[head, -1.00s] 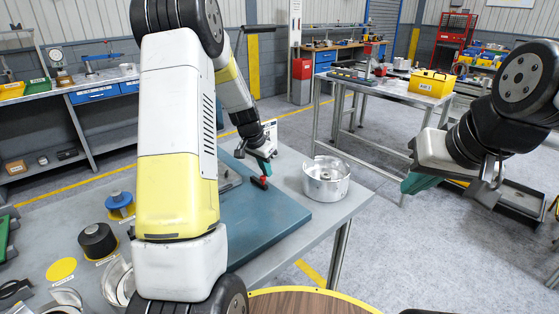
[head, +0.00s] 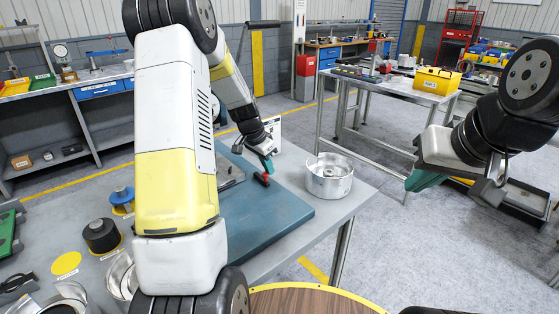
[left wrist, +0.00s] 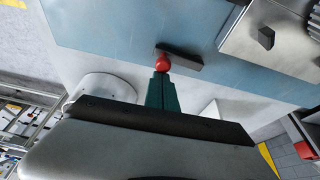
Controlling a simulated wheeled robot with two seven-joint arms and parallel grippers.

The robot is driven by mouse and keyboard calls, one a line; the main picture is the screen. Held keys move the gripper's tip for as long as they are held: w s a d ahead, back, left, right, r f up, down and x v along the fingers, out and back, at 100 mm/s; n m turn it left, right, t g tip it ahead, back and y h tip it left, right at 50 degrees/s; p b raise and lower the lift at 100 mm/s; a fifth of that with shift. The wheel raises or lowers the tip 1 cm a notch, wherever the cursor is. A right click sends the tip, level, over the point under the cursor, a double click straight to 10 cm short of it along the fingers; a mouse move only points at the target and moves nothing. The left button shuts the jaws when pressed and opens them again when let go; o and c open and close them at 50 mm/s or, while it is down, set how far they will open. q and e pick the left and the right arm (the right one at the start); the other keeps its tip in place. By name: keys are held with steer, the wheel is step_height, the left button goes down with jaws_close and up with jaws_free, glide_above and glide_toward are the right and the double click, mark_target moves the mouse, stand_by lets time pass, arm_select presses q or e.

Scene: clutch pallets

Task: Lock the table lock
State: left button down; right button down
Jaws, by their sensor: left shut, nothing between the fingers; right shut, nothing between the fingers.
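The table lock appears as a small dark lever (head: 265,182) with a red knob, on the blue plate (head: 270,217) of the workbench. In the left wrist view the dark lever (left wrist: 183,58) lies on the blue surface, with its red knob (left wrist: 163,64) at its left end. My left gripper (head: 268,165) is shut and empty, just above the lever in the head view. In the left wrist view its green fingertips (left wrist: 162,76) are right at the knob; whether they touch it I cannot tell. My right gripper (head: 424,181) is shut and empty, off to the right over the floor.
A metal drum (head: 329,181) stands by the plate's right edge. A grey metal fixture (left wrist: 265,40) is on the plate, partly hidden by my left arm in the head view. Dark and blue spools (head: 100,236) stand at the left.

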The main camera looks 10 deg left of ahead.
mark_target(264, 181)
arm_select(q)
steer(key=m, duration=0.1)
steer(key=s+a+m, duration=0.1)
steer(key=m, duration=0.1)
steer(key=shift+s+a+g+h, duration=0.15)
steer(key=shift+s+g+h, duration=0.15)
steer(key=shift+g+h, duration=0.1)
steer(key=shift+s+a, duration=0.5)
steer(key=shift+a, duration=0.3)
steer(key=shift+d, duration=0.3)
steer(key=shift+w+d+r, duration=0.1)
steer(key=shift+w+d, duration=0.1)
steer(key=shift+d, duration=0.45)
steer(key=shift+w+d, duration=0.2)
steer(key=shift+d, duration=0.4)
steer(key=shift+w+d+r, duration=0.2)
steer(key=shift+d+r, duration=0.05)
steer(key=shift+r, duration=0.4)
steer(key=v, duration=0.8)
steer(key=shift+w+a+r, duration=0.25)
steer(key=shift+a+r, duration=0.1)
steer(key=shift+a, duration=0.05)
